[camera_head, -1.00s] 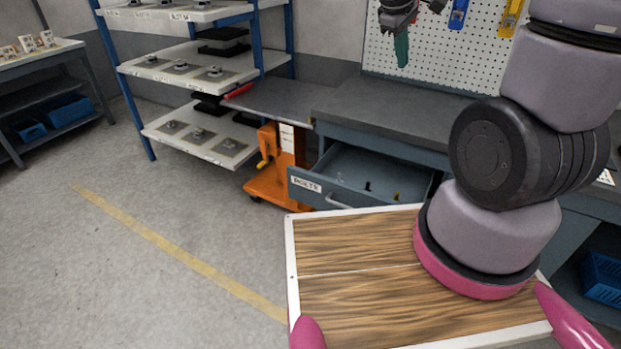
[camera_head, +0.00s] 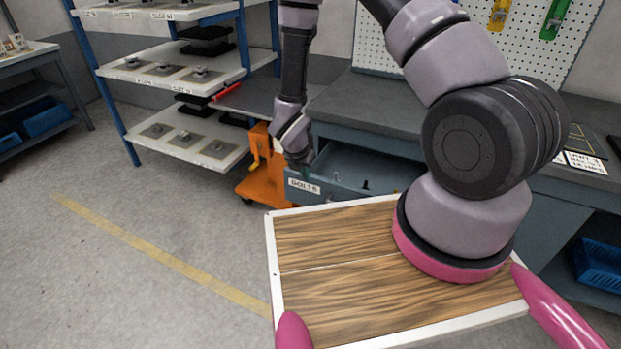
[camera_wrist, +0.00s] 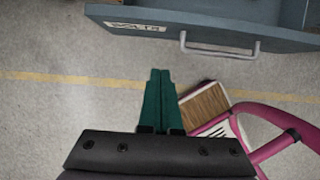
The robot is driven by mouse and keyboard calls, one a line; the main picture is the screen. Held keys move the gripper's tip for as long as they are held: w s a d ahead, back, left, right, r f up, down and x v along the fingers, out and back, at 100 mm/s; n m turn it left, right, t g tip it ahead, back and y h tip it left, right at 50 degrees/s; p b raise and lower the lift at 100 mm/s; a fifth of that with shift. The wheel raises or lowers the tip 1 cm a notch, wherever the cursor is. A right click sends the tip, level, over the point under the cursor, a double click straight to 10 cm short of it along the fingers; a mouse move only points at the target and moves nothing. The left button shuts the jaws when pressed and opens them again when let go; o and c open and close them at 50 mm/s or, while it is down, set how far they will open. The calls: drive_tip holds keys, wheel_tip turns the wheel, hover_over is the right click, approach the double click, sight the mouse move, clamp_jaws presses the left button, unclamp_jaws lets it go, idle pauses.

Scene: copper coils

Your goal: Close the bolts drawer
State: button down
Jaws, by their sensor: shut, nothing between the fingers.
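The bolts drawer (camera_head: 304,187) stands pulled open from the grey workbench, with a white label on its front and a few small dark items inside. In the wrist view its grey front (camera_wrist: 200,30) runs along the top, with the label at left and a metal bar handle (camera_wrist: 222,51). My gripper (camera_head: 305,172) hangs down at the left part of the drawer front in the head view. Its green fingers (camera_wrist: 160,76) are shut and empty. In the wrist view their tips lie below the drawer front, apart from the handle in the picture; the depth gap is unclear.
An orange trolley (camera_head: 265,178) stands just left of the drawer. A blue-post shelf rack (camera_head: 185,68) with coil parts is behind it. The workbench top (camera_head: 375,105) is above the drawer. The floor (camera_head: 140,205) at left is clear, with a yellow line.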

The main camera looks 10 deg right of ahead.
sight(316, 181)
drive_tip(key=w+d+f, duration=0.1)
drive_tip(key=w+f, duration=0.1)
drive_tip(key=f, duration=0.1)
drive_tip(key=w+d+f, duration=0.1)
drive_tip(key=f, duration=0.2)
drive_tip(key=w+d+f, duration=0.2)
drive_tip(key=f, duration=0.1)
drive_tip(key=shift+w, duration=0.3)
drive_tip(key=shift+w+d, duration=0.25)
drive_tip(key=shift+w, duration=0.05)
drive_tip(key=shift+w, duration=0.1)
